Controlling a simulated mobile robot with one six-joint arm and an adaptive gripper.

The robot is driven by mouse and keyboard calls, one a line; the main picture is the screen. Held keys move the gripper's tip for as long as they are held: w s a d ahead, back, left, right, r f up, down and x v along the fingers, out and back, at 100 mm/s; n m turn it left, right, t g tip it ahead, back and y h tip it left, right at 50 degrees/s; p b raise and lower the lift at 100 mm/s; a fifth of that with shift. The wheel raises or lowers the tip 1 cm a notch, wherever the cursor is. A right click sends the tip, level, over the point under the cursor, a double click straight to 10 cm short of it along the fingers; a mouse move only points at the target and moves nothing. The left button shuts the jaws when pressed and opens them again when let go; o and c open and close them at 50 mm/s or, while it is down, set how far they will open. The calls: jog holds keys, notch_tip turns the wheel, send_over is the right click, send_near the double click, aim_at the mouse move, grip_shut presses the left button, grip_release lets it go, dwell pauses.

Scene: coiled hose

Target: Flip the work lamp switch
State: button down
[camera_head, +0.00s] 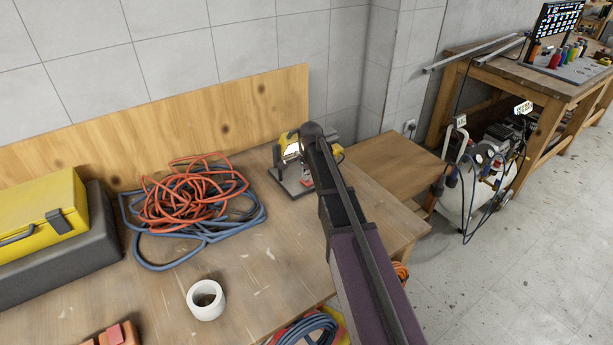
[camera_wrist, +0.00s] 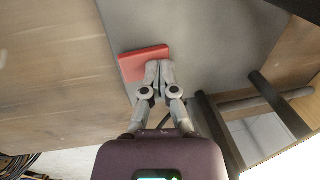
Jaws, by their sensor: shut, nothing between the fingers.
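The yellow work lamp (camera_head: 288,147) stands at the back of the workbench on a grey base plate (camera_head: 283,183). Its red switch (camera_head: 306,181) sits low on the front of the plate, partly covered by my arm in the head view. In the wrist view the red switch (camera_wrist: 146,58) lies on the grey plate (camera_wrist: 200,45). My gripper (camera_wrist: 158,66) is shut and empty, its fingertips overlapping the lower right edge of the switch. I cannot tell whether they touch it. In the head view my arm hides the gripper.
A coiled red and blue hose (camera_head: 185,200) lies left of the lamp. A white tape roll (camera_head: 206,300) and yellow toolbox (camera_head: 45,215) are also on the bench. Dark lamp frame bars (camera_wrist: 275,100) pass close right of my fingers. The bench middle is clear.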

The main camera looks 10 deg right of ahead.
jog(key=shift+s, duration=0.2)
jog(key=shift+s+d+r, duration=0.15)
jog(key=shift+s+d, duration=0.15)
jog(key=shift+s, duration=0.2)
dwell(0.4)
jog(key=shift+s+p, duration=0.1)
jog(key=shift+p, duration=0.2)
jog(key=shift+s+r, duration=0.1)
jog(key=shift+s, duration=0.15)
jog(key=s+r+n+p, duration=0.2)
jog(key=s+n, duration=0.4)
jog(key=s, duration=0.7)
jog(key=s+r+n+g+p, duration=0.1)
jog(key=s+r+n+p, duration=0.2)
jog(key=s+n, duration=0.4)
jog(key=s+p, duration=0.1)
jog(key=s, duration=0.5)
jog(key=shift+r+n+g+h, duration=0.3)
jog(key=shift+h, duration=0.1)
